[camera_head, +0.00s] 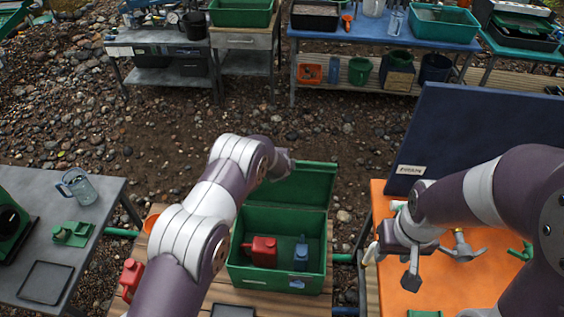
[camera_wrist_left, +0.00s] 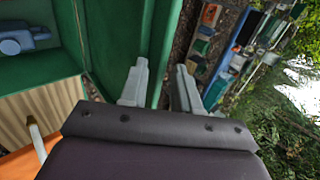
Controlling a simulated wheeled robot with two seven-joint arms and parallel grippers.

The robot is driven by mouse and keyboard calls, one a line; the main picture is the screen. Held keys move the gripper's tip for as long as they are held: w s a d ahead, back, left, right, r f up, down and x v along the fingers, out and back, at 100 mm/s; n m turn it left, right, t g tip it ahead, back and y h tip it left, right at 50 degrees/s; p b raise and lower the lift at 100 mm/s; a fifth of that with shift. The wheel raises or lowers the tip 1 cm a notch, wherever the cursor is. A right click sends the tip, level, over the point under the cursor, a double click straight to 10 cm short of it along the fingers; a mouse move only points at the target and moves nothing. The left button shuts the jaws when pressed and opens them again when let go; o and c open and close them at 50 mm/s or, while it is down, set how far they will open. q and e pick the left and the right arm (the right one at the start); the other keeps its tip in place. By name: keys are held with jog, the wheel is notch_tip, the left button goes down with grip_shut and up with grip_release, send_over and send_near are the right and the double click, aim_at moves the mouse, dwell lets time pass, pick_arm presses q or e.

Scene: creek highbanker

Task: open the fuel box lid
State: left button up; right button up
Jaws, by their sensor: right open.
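The green fuel box (camera_head: 277,216) stands on a wooden table in the head view. Its lid (camera_head: 303,186) is raised, standing up at the back of the box. A red can and a blue-grey can are inside. My left gripper (camera_wrist_left: 160,65) is at the lid's upper left in the head view, its fingers mostly hidden there. In the left wrist view its fingers are apart, with the edge of the green lid (camera_wrist_left: 158,45) showing between them; I cannot tell whether they touch it. My right gripper (camera_head: 391,268) is open and empty over the orange table.
A red can (camera_head: 131,279) stands left of the box. A grey table (camera_head: 75,235) with a clear jug is further left. Open gravel lies behind.

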pick_arm(q)
jog(key=shift+s, duration=0.15)
jog(key=b+v, duration=0.2)
jog(key=v, duration=1)
jog(key=shift+r+b, duration=0.3)
jog(key=shift+b, duration=0.05)
jog(key=shift+s, duration=0.2)
